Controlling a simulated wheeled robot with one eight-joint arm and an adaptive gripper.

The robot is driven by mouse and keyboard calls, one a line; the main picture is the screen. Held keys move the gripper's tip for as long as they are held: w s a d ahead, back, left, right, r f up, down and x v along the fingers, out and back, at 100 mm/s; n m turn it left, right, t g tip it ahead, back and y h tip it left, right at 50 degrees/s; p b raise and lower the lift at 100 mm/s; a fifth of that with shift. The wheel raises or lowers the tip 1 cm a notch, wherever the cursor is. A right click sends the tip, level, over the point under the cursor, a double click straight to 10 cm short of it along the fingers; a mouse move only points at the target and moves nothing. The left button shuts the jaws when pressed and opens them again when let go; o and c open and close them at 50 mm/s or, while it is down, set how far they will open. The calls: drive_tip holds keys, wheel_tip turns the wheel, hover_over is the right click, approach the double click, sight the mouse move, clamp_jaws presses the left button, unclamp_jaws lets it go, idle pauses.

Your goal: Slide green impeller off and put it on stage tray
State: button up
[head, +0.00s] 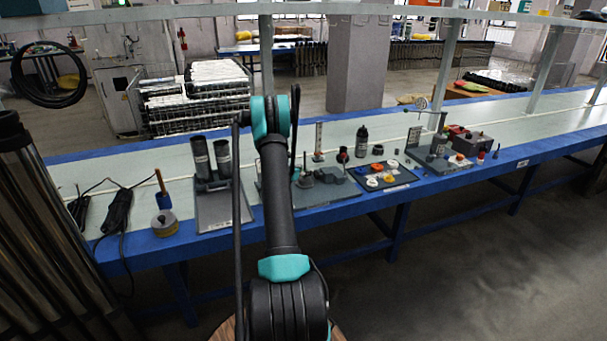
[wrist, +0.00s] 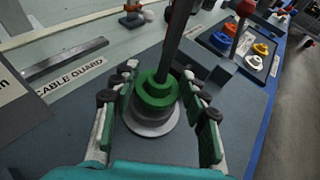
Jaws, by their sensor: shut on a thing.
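The green impeller (wrist: 157,88) sits between the fingers of my gripper (wrist: 160,95) in the wrist view. A dark shaft (wrist: 176,40) rises through it, leaning to the upper right in the picture. Below the impeller is a grey ring and a pale round disc (wrist: 150,124) on a dark plate. The fingertips close on both sides of the impeller, and the shaft still passes through it. In the head view my arm covers the gripper and most of the impeller. The stage tray (head: 384,177) is a dark tray holding orange, white and yellow rings, and it also shows in the wrist view (wrist: 247,56).
A steel strip (wrist: 65,58) lies beside the "CABLE GUARD" label. A red-topped post (wrist: 243,12) stands near the tray. In the head view, two dark tubes (head: 202,158) stand on a plate at left, and a black bottle (head: 362,142) stands behind the tray.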

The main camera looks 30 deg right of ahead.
wheel_tip(320, 180, up, 16)
drive_tip(key=shift+f, duration=0.15)
idle(2.7)
idle(0.4)
